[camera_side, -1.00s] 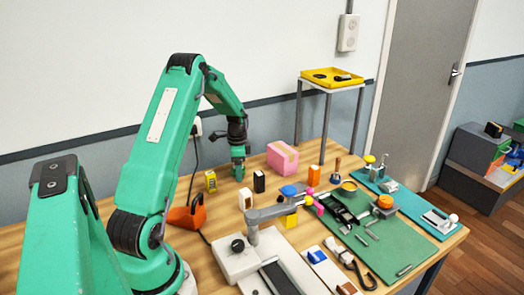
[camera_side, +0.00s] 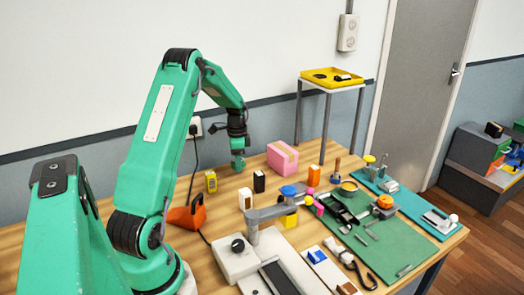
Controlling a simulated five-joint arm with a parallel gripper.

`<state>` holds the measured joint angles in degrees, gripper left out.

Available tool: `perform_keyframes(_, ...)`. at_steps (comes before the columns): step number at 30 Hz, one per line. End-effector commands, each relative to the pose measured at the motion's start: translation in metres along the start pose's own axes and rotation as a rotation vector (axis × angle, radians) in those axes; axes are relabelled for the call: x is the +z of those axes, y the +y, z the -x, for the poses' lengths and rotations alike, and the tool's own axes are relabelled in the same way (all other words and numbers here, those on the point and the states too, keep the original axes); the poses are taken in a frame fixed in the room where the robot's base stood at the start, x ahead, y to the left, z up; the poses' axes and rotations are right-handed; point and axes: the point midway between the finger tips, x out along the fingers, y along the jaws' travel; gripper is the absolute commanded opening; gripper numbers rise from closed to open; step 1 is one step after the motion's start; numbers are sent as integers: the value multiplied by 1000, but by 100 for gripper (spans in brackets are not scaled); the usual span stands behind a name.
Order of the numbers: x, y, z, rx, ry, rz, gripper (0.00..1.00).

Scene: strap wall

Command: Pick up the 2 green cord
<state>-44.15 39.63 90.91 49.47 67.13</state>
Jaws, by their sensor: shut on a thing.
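My gripper (camera_side: 238,162) is small in the side view, at the back of the wooden table, left of the pink box and above the yellow and black small boxes. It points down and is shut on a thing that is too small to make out. I cannot pick out a green cord for certain anywhere in the view. The fingertips are just above the table top or close to it; the exact gap is not clear.
The pink box (camera_side: 283,158) stands right of my gripper. A yellow box (camera_side: 211,181), a black box (camera_side: 259,182) and an orange holder (camera_side: 187,217) stand nearer. A green mat (camera_side: 398,248) with several parts lies right. A yellow tray (camera_side: 322,82) tops a stand behind.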

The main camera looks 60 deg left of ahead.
Motion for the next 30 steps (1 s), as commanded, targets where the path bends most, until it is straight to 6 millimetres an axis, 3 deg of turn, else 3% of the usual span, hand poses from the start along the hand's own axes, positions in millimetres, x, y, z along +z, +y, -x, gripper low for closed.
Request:
perform_keyframes(2, 0, -1, 15, -5, 2, 0, 25)
perform_keyframes(18, -55, 74, 66, -2, 1, -4, 25)
perform_keyframes(30, -69, 94, 81, 0, 0, 0, 25)
